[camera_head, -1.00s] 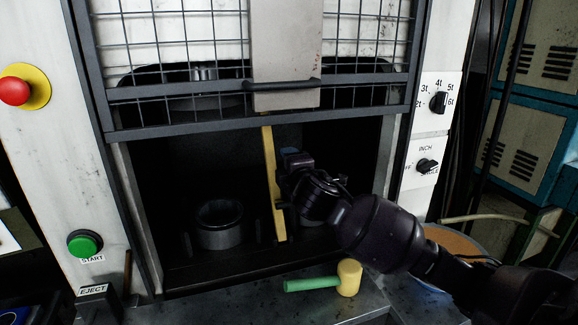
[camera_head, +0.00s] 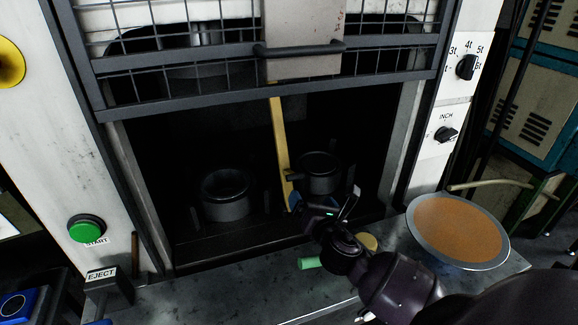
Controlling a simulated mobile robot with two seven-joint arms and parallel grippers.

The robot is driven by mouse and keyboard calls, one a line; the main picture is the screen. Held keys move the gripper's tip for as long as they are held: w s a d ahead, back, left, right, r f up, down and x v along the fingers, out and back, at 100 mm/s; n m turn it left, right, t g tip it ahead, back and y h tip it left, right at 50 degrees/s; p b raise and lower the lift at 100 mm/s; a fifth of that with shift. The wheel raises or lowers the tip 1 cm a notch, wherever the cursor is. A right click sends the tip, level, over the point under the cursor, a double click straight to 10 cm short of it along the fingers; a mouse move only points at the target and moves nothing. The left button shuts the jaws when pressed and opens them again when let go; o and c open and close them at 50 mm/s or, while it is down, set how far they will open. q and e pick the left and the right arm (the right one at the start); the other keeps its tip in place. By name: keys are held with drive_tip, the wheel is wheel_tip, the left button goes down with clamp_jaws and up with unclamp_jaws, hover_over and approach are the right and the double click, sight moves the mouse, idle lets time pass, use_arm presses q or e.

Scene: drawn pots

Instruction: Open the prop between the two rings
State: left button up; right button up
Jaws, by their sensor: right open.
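A yellow prop (camera_head: 280,140) stands nearly upright, tilted slightly, in the dark press opening under the mesh guard. A dark grey ring (camera_head: 227,207) sits on the press floor left of the prop. A second dark ring (camera_head: 320,180) sits to its right and a little farther back. My right gripper (camera_head: 325,204) is open, in front of the right ring and just right of the prop's lower end. It partly covers the prop's foot; I cannot tell whether a finger touches it. My left gripper is not in view.
A mesh guard with a handle (camera_head: 299,49) hangs above the opening. A mallet with a green handle (camera_head: 310,263) lies on the front ledge, partly behind my arm. A round tray (camera_head: 416,228) with an orange-brown surface is at right. The green START button (camera_head: 86,228) is at left.

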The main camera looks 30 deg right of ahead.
sight(296, 179)
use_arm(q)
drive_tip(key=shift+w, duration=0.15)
use_arm(e)
drive_tip(key=w+n, duration=0.2)
drive_tip(key=w, duration=0.1)
drive_tip(key=w+d+n, duration=0.1)
drive_tip(key=w, duration=0.3)
drive_tip(key=w+r+n+t, duration=0.1)
drive_tip(key=w+n, duration=0.1)
drive_tip(key=w, duration=0.2)
drive_tip(key=shift+w+d+n+y, duration=0.1)
drive_tip(key=shift+d+n+y, duration=0.2)
drive_tip(key=shift+d, duration=0.05)
drive_tip(key=c, duration=1.3)
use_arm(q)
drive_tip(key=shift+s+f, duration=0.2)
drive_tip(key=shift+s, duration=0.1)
use_arm(e)
drive_tip(key=shift+o, duration=0.2)
